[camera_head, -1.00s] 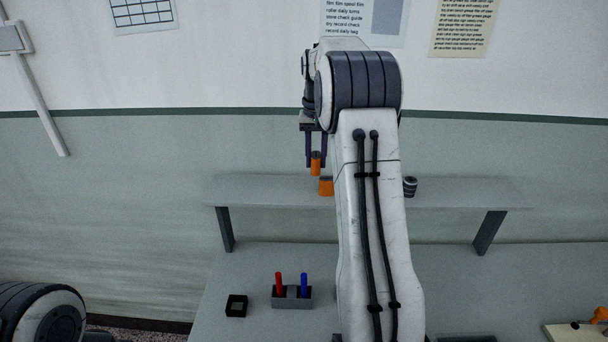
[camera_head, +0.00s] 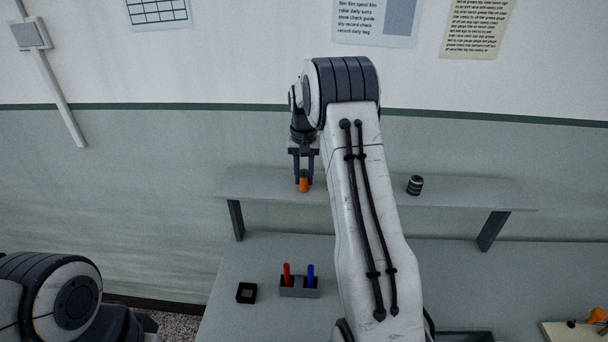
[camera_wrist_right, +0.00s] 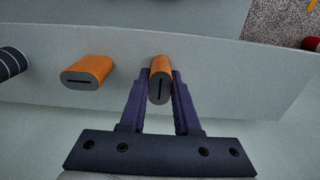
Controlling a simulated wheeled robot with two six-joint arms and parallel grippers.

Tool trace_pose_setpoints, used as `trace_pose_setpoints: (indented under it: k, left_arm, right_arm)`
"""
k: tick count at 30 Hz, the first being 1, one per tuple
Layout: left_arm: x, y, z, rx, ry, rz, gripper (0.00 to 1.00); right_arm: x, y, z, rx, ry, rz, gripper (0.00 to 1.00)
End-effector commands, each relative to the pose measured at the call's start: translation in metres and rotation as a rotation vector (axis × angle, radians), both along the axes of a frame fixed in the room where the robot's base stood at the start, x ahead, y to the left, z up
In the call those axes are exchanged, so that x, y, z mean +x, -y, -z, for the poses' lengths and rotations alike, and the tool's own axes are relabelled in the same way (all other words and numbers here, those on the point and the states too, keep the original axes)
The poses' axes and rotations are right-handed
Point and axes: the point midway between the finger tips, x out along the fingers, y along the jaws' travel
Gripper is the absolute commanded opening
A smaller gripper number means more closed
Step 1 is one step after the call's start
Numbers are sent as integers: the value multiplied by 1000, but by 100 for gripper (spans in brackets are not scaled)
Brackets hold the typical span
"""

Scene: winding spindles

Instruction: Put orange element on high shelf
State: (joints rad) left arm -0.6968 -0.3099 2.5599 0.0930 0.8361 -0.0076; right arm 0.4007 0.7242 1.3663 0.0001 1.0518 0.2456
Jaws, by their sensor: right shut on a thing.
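An orange element (camera_head: 304,184) is between the fingers of my right gripper (camera_head: 303,177), at the left part of the high shelf (camera_head: 260,186). In the right wrist view the right gripper (camera_wrist_right: 160,95) is shut on this orange element (camera_wrist_right: 160,78), which has a dark slot in its grey end. Whether it touches the shelf is hard to tell. A second orange element (camera_wrist_right: 88,72) stands on the shelf beside it, mostly hidden behind my right arm in the head view. My left arm shows at the lower left; its gripper is out of view.
A dark ringed spindle (camera_head: 415,185) stands on the shelf right of my arm. Below, on the table, are a small black box (camera_head: 246,293) and a grey holder (camera_head: 299,288) with a red peg (camera_head: 287,273) and a blue peg (camera_head: 310,273).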

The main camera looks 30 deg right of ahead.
Motion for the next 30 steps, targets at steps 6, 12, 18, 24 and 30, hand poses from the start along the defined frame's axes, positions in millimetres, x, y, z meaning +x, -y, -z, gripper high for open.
trace_pose_setpoints:
  k: [6,12,18,24,30]
  left_arm:
    - [0,0,1,0,0,0,95]
    - [0,0,1,0,0,0,95]
    - [0,0,3,0,0,0,95]
    - [0,0,15,0,0,1,95]
    - [0,0,23,0,0,0,95]
  right_arm:
    - [0,0,2,0,0,0,61]
    - [0,0,2,0,0,0,61]
    - [1,1,-5,-2,4,0,61]
    - [2,1,-41,-3,8,0,61]
    - [2,1,-84,-2,6,0,61]
